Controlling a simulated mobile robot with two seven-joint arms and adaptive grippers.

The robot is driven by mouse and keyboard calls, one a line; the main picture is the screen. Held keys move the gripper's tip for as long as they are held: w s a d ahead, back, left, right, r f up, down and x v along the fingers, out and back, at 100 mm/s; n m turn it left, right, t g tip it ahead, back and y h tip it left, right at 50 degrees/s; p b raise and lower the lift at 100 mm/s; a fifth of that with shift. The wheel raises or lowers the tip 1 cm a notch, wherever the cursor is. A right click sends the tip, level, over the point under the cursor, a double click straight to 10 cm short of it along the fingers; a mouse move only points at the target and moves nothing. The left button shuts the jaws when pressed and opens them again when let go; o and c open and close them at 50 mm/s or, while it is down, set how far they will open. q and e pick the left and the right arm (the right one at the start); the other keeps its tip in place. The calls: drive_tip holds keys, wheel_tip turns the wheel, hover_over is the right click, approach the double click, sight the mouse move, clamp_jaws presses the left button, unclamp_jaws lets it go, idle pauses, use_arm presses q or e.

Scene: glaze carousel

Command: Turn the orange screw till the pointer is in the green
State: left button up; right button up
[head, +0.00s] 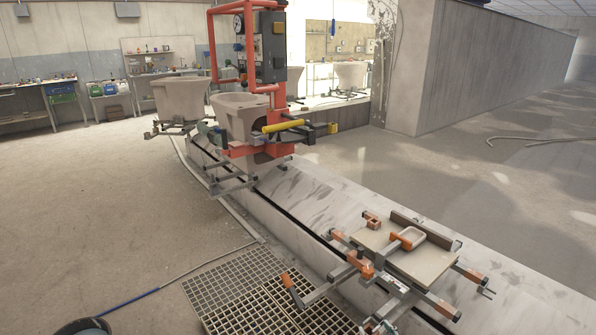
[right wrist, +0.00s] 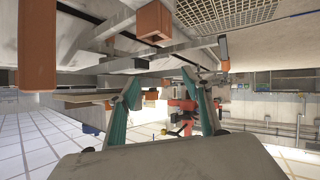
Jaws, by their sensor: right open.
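Several orange parts sit on the metal carrier frame (head: 320,292) at the lower right of the head view, among them an orange end piece (head: 291,285) and an orange block (head: 360,265). I cannot tell which is the orange screw. No pointer or green zone can be made out. My right gripper (head: 378,325) is at the bottom edge of the head view, close to the near side of this frame. In the right wrist view its two teal fingers (right wrist: 160,80) are apart with nothing held, below an orange block (right wrist: 155,20). My left gripper is not in view.
A pale board (head: 425,268) lies on the frame, above the concrete track (head: 330,195). Floor gratings (head: 232,285) lie left of it. Farther back stand an orange machine (head: 277,145) with a round gauge (head: 239,23) and pale basins (head: 180,97). The left floor is mostly clear.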

drive_tip(key=s+d+r+n+g+h, duration=0.1)
drive_tip(key=s+d+n+g, duration=0.1)
drive_tip(key=s, duration=0.8)
drive_tip(key=s+d+r+n+g, duration=0.2)
drive_tip(key=s+d, duration=0.1)
drive_tip(key=s, duration=0.7)
drive_tip(key=s+d+r+g+h, duration=0.15)
drive_tip(key=s+d+r, duration=0.25)
drive_tip(key=s+r, duration=0.4)
drive_tip(key=s+d+r+h, duration=0.3)
drive_tip(key=s+r, duration=0.3)
drive_tip(key=s, duration=0.5)
use_arm(q)
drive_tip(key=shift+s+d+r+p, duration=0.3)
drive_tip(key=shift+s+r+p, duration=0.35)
drive_tip(key=shift+p, duration=0.85)
use_arm(e)
drive_tip(key=w+a+f+m+t+y, duration=0.1)
drive_tip(key=a+f+t+y, duration=0.1)
drive_tip(key=a, duration=0.6)
drive_tip(key=w+a+f+m+t+y, duration=0.1)
drive_tip(key=w+a+f+t+y, duration=0.1)
drive_tip(key=a+f+y, duration=0.3)
drive_tip(key=shift+a+f+m, duration=0.3)
drive_tip(key=shift+a+f, duration=1)
drive_tip(key=shift+a, duration=0.4)
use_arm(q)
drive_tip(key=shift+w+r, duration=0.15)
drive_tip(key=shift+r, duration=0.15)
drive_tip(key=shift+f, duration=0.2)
